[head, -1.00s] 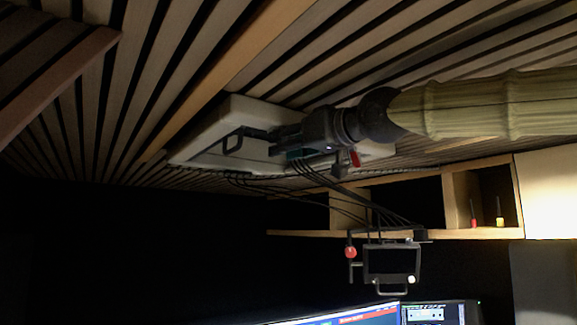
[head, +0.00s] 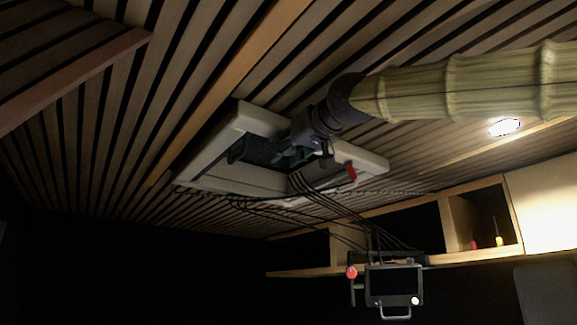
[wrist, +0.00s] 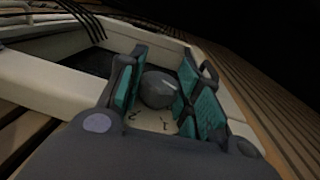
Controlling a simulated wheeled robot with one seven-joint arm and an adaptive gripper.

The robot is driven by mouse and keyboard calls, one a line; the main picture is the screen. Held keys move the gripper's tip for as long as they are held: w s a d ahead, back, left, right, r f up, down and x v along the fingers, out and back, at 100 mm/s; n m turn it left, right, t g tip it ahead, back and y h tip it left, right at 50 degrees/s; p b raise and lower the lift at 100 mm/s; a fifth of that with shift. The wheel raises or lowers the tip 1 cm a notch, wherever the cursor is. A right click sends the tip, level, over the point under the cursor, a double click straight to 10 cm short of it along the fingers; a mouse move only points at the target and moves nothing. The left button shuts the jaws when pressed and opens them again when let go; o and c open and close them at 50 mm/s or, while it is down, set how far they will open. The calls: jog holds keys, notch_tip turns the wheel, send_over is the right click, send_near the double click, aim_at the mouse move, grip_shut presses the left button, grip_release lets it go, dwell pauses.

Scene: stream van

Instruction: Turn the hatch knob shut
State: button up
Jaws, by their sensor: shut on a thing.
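The hatch is a white frame (head: 240,186) in the slatted ceiling, with a dark recessed middle, in the head view. In the wrist view its pale rim (wrist: 55,82) runs along the left. The hatch knob (wrist: 158,88) is round and dark grey, over a pale plate marked with small figures, 2 and 1. My gripper (wrist: 160,92) has its teal-padded fingers on both sides of the knob and is shut on it. In the head view my gripper (head: 292,152) reaches into the hatch opening and the knob is hidden behind it.
Black cables (head: 325,205) hang below the hatch towards a black-framed device (head: 393,285) with a red knob. A wooden shelf (head: 455,255) holding small red and yellow items is at the right. A lit ceiling lamp (head: 504,127) is beyond my arm. The lower left is dark.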

jog(key=shift+f+m+t+h+b, duration=0.1)
jog(key=shift+m+t+h+b, duration=0.55)
jog(key=shift+b, duration=1.55)
jog(key=shift+f+m+t+h+b, duration=0.15)
jog(key=shift+m+h+b, duration=0.6)
jog(key=shift+h+b, duration=1.1)
jog(key=m+h+b, duration=0.1)
jog(key=b, duration=0.1)
jog(key=shift+r+b, duration=0.1)
jog(key=shift+b, duration=0.2)
jog(key=shift+m+t+h+b, duration=0.3)
jog(key=shift+m+h, duration=0.1)
jog(key=shift+h, duration=0.1)
jog(key=shift+r+m+h+b, duration=0.1)
jog(key=shift+m+h+b, duration=0.2)
jog(key=shift+h+b, duration=0.1)
jog(key=shift+r+m+h+b, duration=0.1)
jog(key=shift+m+h+b, duration=0.45)
jog(key=shift+h, duration=0.45)
jog(key=o, duration=1)
jog(key=shift+o, duration=0.2)
